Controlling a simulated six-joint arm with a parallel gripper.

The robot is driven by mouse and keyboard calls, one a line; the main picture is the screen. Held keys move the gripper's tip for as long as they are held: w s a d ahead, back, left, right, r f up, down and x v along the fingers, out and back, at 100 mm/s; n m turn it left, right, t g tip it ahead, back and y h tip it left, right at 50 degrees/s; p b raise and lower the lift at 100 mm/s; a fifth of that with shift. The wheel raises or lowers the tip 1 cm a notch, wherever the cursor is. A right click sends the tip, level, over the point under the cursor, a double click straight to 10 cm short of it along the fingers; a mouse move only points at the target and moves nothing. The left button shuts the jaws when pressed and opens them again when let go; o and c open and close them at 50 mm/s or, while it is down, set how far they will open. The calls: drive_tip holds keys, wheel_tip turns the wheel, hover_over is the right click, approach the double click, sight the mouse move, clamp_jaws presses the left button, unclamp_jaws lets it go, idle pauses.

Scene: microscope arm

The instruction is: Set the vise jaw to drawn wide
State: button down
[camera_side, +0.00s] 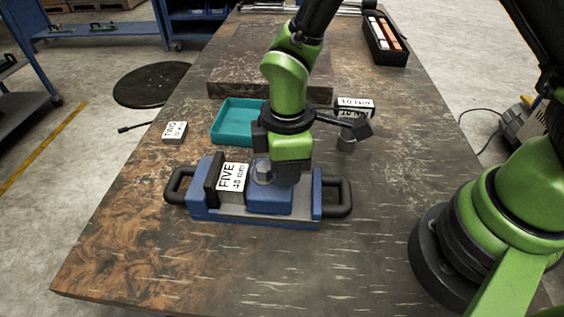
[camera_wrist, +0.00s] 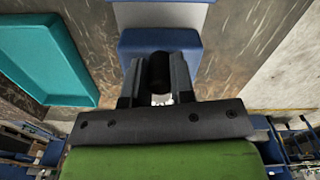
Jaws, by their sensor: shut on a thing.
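The blue vise (camera_side: 208,208) stands on the table in the side view, with a black loop handle at each end. A white block marked FIVE, 48 mm (camera_side: 233,177) sits between its dark left jaw plate and the blue vise jaw (camera_side: 270,202) on the right. My gripper (camera_side: 282,178) is down over that jaw. In the wrist view my gripper (camera_wrist: 158,80) is shut on a dark upright post (camera_wrist: 159,70) in front of the blue jaw (camera_wrist: 140,42). The fingertips are partly hidden in the side view.
A teal tray (camera_side: 232,123) lies behind the vise. A small block marked TWO (camera_side: 175,132) is at left, and a block marked 10 mm (camera_side: 355,106) is behind right. A dark slab (camera_side: 235,75) and a black box of bars (camera_side: 385,42) lie farther back. The table front is clear.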

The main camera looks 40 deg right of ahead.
drive_tip(key=shift+s+d, duration=0.9)
drive_tip(key=c, duration=1)
unclamp_jaws()
drive_tip(key=shift+r, duration=5)
